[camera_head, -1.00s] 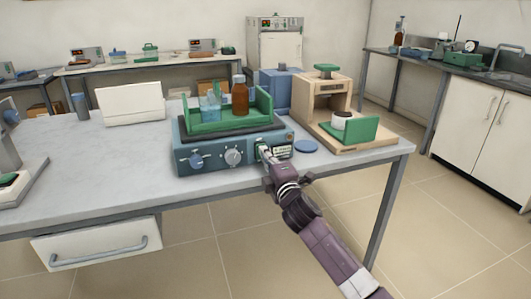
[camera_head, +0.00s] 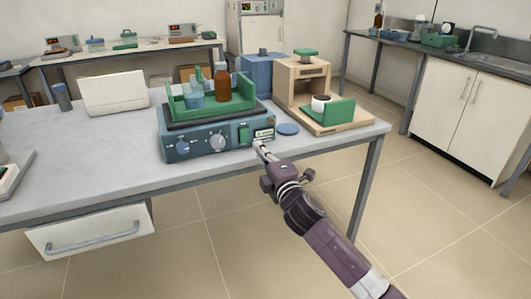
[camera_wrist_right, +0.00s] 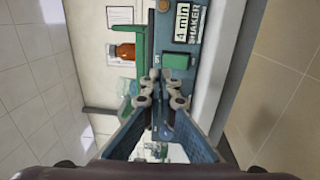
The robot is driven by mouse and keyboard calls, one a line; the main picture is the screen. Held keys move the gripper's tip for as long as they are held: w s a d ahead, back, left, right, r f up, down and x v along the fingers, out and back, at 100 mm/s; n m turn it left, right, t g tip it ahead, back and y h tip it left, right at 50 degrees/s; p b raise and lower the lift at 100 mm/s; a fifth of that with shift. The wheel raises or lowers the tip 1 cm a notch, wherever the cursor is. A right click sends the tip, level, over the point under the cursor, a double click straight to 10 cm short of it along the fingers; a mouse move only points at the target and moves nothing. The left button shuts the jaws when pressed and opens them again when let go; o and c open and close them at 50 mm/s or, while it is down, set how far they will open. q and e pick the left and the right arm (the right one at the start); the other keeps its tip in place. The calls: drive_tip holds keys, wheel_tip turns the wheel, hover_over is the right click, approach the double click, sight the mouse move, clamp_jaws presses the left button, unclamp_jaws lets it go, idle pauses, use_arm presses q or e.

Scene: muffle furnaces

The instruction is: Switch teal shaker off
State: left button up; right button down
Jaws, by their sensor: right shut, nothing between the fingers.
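The teal shaker (camera_head: 195,145) stands at the front edge of the table, with two knobs on its front face. A green switch (camera_head: 244,134) sits at the right end of that face, next to a small label (camera_head: 264,132). The switch (camera_wrist_right: 175,62) and a "4 min SHAKER" label (camera_wrist_right: 188,22) also show in the right wrist view. My right gripper (camera_head: 261,147) is shut and empty, just in front of and below the switch, apparently clear of it. I cannot tell the switch's position. My left gripper is not in view.
A green tray (camera_head: 210,108) on the shaker holds a brown bottle (camera_head: 222,88) and clear glassware (camera_head: 194,96). Open floor lies in front of the table.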

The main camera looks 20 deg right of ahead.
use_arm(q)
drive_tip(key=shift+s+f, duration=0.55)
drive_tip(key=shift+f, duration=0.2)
use_arm(e)
drive_tip(key=shift+s+r, duration=0.2)
drive_tip(key=shift+s, duration=0.9)
drive_tip(key=shift+s+r, duration=0.2)
drive_tip(key=shift+s, duration=0.9)
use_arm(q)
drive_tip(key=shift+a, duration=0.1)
